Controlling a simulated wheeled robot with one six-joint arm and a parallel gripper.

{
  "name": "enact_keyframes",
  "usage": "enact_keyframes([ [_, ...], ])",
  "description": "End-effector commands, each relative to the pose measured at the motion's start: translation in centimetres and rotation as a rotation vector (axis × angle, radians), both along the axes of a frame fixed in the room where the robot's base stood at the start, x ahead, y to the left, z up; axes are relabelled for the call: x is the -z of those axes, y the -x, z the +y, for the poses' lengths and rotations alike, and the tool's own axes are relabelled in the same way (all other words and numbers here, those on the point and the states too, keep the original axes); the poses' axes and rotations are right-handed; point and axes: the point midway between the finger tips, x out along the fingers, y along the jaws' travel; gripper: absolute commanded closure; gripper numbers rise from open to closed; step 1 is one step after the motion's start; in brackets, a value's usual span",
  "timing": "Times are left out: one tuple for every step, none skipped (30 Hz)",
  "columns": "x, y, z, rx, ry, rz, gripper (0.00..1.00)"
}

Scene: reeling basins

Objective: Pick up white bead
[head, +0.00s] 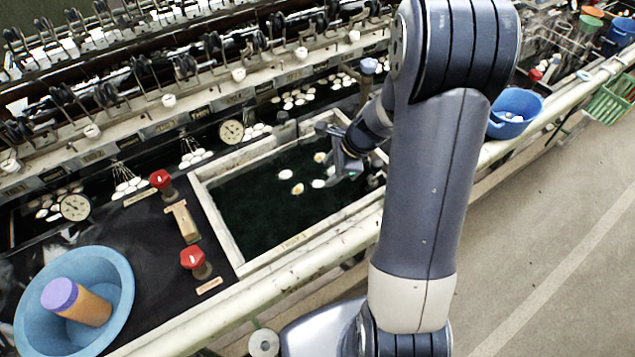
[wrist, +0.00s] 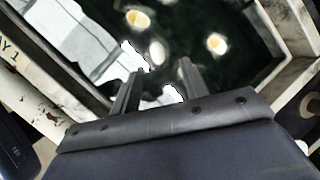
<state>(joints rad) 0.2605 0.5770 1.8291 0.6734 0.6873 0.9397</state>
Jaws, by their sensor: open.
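Several small oval beads lie in the dark water of a framed basin (head: 215,205). A plain white bead (head: 285,174) is at the left of the group, and another white bead (head: 318,183) is nearer my gripper (head: 345,165). A bead with a yellowish middle (head: 298,188) lies between them. In the wrist view a whitish bead (wrist: 157,53) is just beyond my fingertips (wrist: 162,70), roughly in line with the gap. Two yellow-centred beads show farther off, one upper left (wrist: 138,20) and one right (wrist: 215,42). My gripper is open, with no bead seen between its fingers.
The basin's pale rim (wrist: 290,75) borders the work area. Red knobs (head: 193,258) and a blue bowl (head: 110,260) with an orange, purple-topped cylinder (head: 85,305) are at left. A blue bucket (head: 515,108) stands at right. Reeling machinery (head: 160,100) runs along the back.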

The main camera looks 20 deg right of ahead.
Motion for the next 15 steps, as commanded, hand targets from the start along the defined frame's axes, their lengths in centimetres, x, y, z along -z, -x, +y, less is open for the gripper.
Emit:
enact_keyframes([
  [0.3, -0.1, 0.1, -0.001, 0.0, 0.0, 0.57],
  [0.4, -0.1, 0.2, -0.001, 0.0, 0.001, 0.57],
  [0.6, -0.1, 0.3, -0.002, 0.0, 0.001, 0.57],
  [0.9, -0.1, 0.4, -0.002, 0.0, 0.002, 0.57],
  [1.2, -0.2, 0.6, -0.002, 0.0, 0.003, 0.57],
  [1.6, -0.2, 0.9, -0.002, 0.0, 0.003, 0.57],
  [2.1, -0.3, 1.1, -0.003, 0.0, 0.005, 0.57],
  [2.5, -0.4, 1.2, -0.004, 0.0, 0.004, 0.57],
  [3.0, -0.5, 1.5, -0.002, 0.0, 0.005, 0.57],
  [3.4, -0.5, 1.7, -0.003, 0.0, 0.005, 0.57],
  [3.7, -0.7, 1.8, -0.003, 0.0, 0.003, 0.57],
  [4.1, -0.8, 1.9, -0.003, 0.0, 0.002, 0.57],
  [4.4, -0.9, 2.0, -0.003, 0.0, 0.002, 0.57],
  [4.6, -0.9, 2.1, -0.003, 0.0, 0.002, 0.57],
  [4.8, -1.0, 2.2, -0.003, 0.0, 0.001, 0.57],
])
